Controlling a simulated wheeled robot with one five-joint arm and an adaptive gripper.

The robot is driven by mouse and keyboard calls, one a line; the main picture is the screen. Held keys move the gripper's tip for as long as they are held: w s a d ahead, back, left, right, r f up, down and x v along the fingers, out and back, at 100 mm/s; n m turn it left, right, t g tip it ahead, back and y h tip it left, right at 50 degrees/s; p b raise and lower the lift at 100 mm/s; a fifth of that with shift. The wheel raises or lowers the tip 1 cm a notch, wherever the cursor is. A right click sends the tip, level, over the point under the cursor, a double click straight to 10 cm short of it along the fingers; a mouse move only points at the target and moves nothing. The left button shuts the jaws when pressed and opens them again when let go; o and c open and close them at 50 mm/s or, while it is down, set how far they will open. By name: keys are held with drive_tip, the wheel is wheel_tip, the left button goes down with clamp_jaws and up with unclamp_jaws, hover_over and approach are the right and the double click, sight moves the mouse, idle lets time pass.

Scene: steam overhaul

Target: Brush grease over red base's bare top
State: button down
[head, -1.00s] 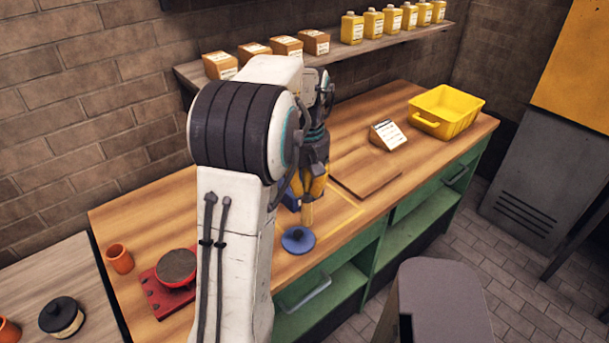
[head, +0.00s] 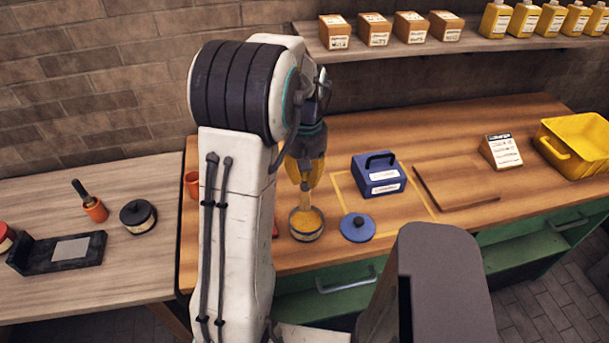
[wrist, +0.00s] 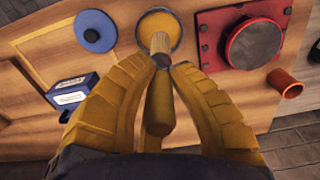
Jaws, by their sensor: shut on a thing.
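My gripper (head: 305,178) is shut on a brush (wrist: 158,105), whose handle runs between the fingers in the wrist view. The brush points down at an open tin of yellow grease (head: 307,222). In the wrist view its tip overlaps the tin (wrist: 162,22); I cannot tell whether it touches the grease. The red base (wrist: 228,20), a square plate with a round red body and a dark grey top (wrist: 255,44), stands right of the tin in the wrist view. No grease shows on that top. In the head view my arm hides nearly all of the base.
A blue lid (head: 357,227) and a blue handled box (head: 378,180) lie right of the tin. An orange cup (wrist: 285,83) stands beside the red base. A wooden board (head: 465,183), a label stand (head: 501,151) and a yellow bin (head: 580,145) are farther right.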

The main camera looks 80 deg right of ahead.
sight(306, 193)
drive_tip(key=shift+d+f+m, duration=0.1)
drive_tip(key=shift+d+m, duration=0.4)
drive_tip(key=shift+d, duration=0.05)
drive_tip(key=shift+f, duration=0.1)
drive_tip(key=shift+f+b, duration=2.55)
drive_tip(key=shift+f, duration=0.25)
drive_tip(key=shift+f+b, duration=0.4)
drive_tip(key=shift+f, duration=0.15)
drive_tip(key=shift+r, duration=0.1)
drive_tip(key=shift+r+p, duration=2.9)
drive_tip(key=shift+r, duration=0.55)
drive_tip(key=shift+s, duration=0.15)
